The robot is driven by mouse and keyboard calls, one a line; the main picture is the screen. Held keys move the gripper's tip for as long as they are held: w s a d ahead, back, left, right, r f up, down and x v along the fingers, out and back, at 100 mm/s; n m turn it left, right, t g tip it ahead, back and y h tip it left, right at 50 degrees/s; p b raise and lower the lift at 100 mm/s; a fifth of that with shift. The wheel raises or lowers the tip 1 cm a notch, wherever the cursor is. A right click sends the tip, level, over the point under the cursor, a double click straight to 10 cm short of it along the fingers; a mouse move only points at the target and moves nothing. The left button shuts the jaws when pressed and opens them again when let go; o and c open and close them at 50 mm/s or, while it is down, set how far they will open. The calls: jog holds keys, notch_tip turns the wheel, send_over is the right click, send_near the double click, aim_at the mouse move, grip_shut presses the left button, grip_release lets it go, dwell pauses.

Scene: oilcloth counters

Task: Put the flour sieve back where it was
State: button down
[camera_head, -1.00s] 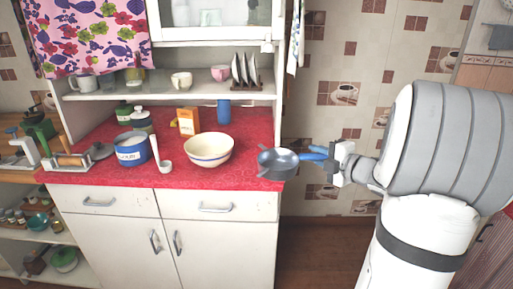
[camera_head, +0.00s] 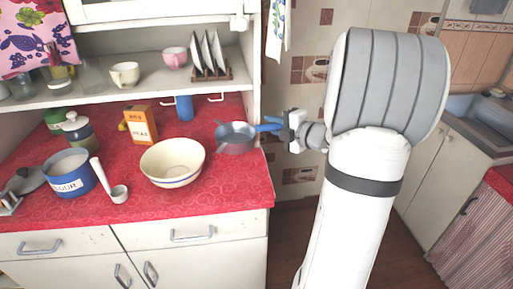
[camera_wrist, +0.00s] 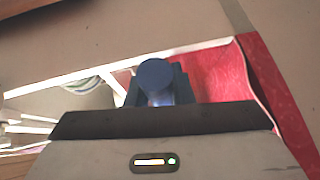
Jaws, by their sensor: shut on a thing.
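The flour sieve (camera_head: 236,137) has a round grey-blue bowl and a blue handle. It is over the right side of the red counter, right of and behind the cream bowl (camera_head: 173,162). I cannot tell whether it touches the cloth. My gripper (camera_head: 284,126) is right of the sieve and shut on its blue handle. The handle's round end (camera_wrist: 155,74) shows between the dark fingers in the wrist view, where the sieve's bowl is hidden.
The shelf (camera_head: 143,85) with a plate rack (camera_head: 212,73) overhangs behind. Red cloth (camera_head: 238,183) is bare in front of the sieve.

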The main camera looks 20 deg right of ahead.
notch_tip(320, 180, down, 7)
dwell(0.3)
jog(key=shift+f+b, duration=0.1)
jog(key=shift+b, duration=0.25)
jog(key=c, duration=1.3)
grip_release()
jog(key=v, duration=1.2)
